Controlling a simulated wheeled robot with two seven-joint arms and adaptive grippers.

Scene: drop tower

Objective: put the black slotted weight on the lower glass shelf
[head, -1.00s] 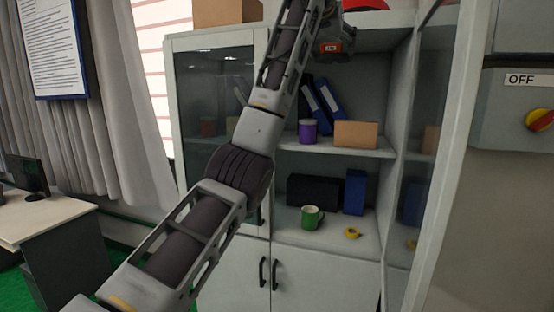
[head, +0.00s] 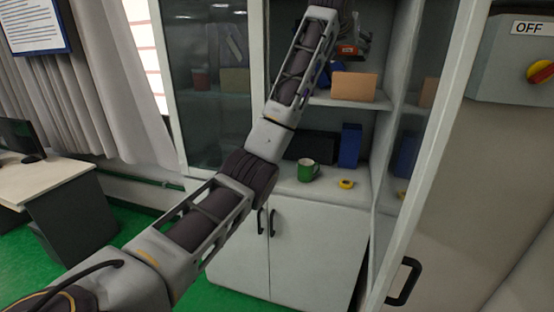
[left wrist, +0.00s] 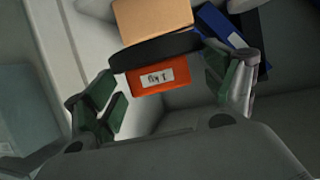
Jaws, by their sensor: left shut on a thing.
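My left gripper (head: 350,38) is in front of the open cabinet's upper part, shut on the black slotted weight. In the left wrist view the weight (left wrist: 157,47) is a dark disc edge between the green-padded fingers. An orange-red block with a white label (left wrist: 158,76) shows right against it; it also shows in the head view (head: 347,50). The cabinet has a grey upper shelf (head: 325,99) and a lower level (head: 325,190); I cannot tell whether either is glass. The drop tower is not recognisable. My right gripper is not in view.
A cardboard box (head: 354,86) stands on the upper shelf. On the lower level are a green mug (head: 308,171), a yellow tape roll (head: 347,184), a blue binder (head: 350,145) and a dark box (head: 312,146). The open glass door (head: 428,150) stands at the right.

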